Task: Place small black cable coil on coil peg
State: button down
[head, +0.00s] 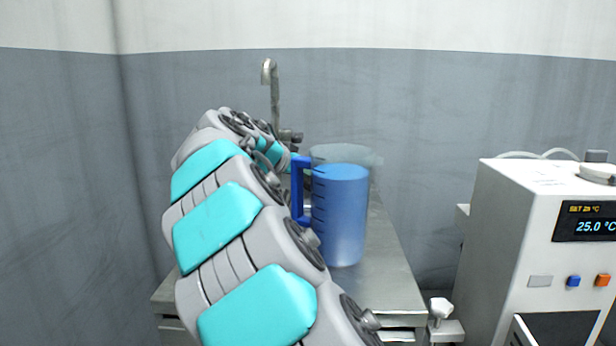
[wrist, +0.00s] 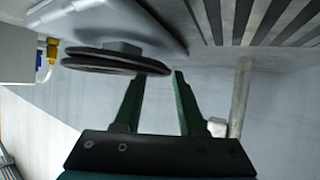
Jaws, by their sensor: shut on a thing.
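In the wrist view, a black round coil (wrist: 105,64) shows as two thin stacked rings seen nearly edge-on. Its right edge lies between the tips of my gripper (wrist: 158,76), whose dark green fingers are shut on it. A grey angular piece (wrist: 122,47) shows just above the coil; I cannot tell if it is the peg or whether it touches the coil. In the head view my arm hides the coil, and my gripper cannot be made out. No coil peg can be clearly identified in either view.
A blue measuring jug (head: 340,215) stands on the metal bench (head: 385,265), with a translucent container (head: 345,153) behind it. A curved metal pipe (head: 272,85) rises beyond my arm. A white machine with a display (head: 510,240) stands at right.

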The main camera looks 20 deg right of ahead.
jog(key=shift+f, duration=0.65)
jog(key=c, duration=0.8)
grip_release()
jog(key=shift+s+f, duration=0.1)
jog(key=shift+o, duration=0.2)
jog(key=shift+d+f, duration=0.1)
jog(key=shift+f, duration=0.2)
jog(key=shift+r+p, duration=0.55)
jog(key=shift+r, duration=0.05)
jog(key=r+v, duration=0.1)
jog(key=v, duration=1.1)
jog(key=shift+r, duration=0.1)
